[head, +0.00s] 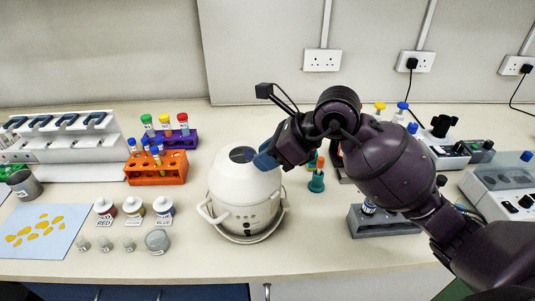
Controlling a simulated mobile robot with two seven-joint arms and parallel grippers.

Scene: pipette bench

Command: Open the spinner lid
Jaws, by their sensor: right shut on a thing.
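The spinner (243,212) is a white, rounded machine with side handles, standing on the bench near the middle of the head view. Its domed white lid (232,174) has a dark round window on top and appears down on the body. My right gripper (264,159) comes in from the right and is at the lid's upper right edge, shut on the lid there. The blue-tipped fingers and my arm hide the exact point of grip. My left gripper is not in view.
Left of the spinner stand an orange tube rack (156,176), a purple tube rack (180,141), labelled bottles (134,210) and a blue sheet (62,243). A green-capped item (316,182) and a grey block (382,222) stand to the right. The bench front before the spinner is clear.

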